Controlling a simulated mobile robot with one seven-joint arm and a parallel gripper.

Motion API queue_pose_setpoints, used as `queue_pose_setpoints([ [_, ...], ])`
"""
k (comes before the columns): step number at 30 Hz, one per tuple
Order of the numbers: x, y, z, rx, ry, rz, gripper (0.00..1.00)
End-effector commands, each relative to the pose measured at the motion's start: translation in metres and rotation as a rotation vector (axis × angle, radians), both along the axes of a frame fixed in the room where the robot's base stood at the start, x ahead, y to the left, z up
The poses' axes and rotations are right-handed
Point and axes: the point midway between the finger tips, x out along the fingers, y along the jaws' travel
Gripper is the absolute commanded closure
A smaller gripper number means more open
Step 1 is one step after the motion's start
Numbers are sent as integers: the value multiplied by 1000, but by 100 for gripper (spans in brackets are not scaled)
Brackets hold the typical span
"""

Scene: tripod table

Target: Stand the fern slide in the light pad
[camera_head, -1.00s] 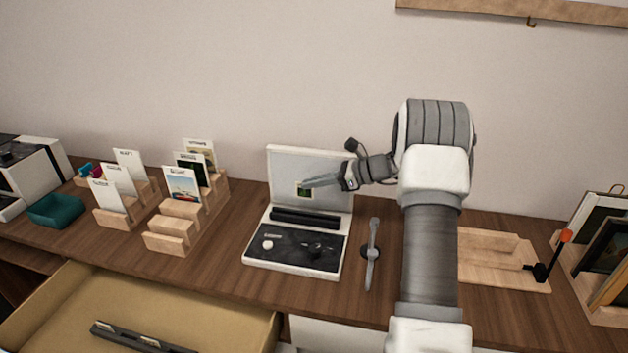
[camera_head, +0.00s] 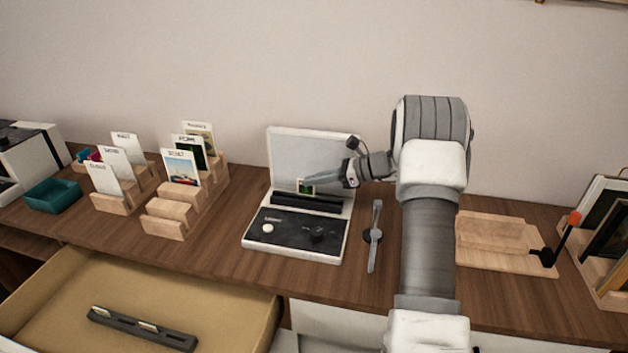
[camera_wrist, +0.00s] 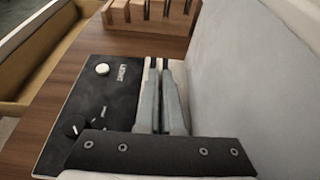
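The light pad has an upright pale panel (camera_head: 300,150) and a black control base (camera_head: 290,236) with a white knob. A black slotted bar (camera_head: 300,203) runs along the panel's foot. My gripper (camera_head: 316,184) reaches in from the right, in front of the panel. It is shut on a small slide (camera_head: 305,188) with a pale border and a dark green picture, seemingly the fern slide. The slide is upright, its lower edge at or just above the bar; I cannot tell whether it touches. In the wrist view, my fingers (camera_wrist: 161,70) lie close together over the bar; the slide is not clear there.
Wooden stepped holders (camera_head: 170,226) with cards stand left, near a teal tray (camera_head: 52,196). An open drawer (camera_head: 240,318) below holds a dark slide rack (camera_head: 140,330). A wooden stand (camera_head: 500,243) is at right.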

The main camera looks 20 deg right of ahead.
Motion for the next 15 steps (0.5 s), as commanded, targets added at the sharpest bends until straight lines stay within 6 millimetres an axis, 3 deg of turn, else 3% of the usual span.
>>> queue_pose_setpoints([
  [15,0,0,-6,0,0,0,100],
])
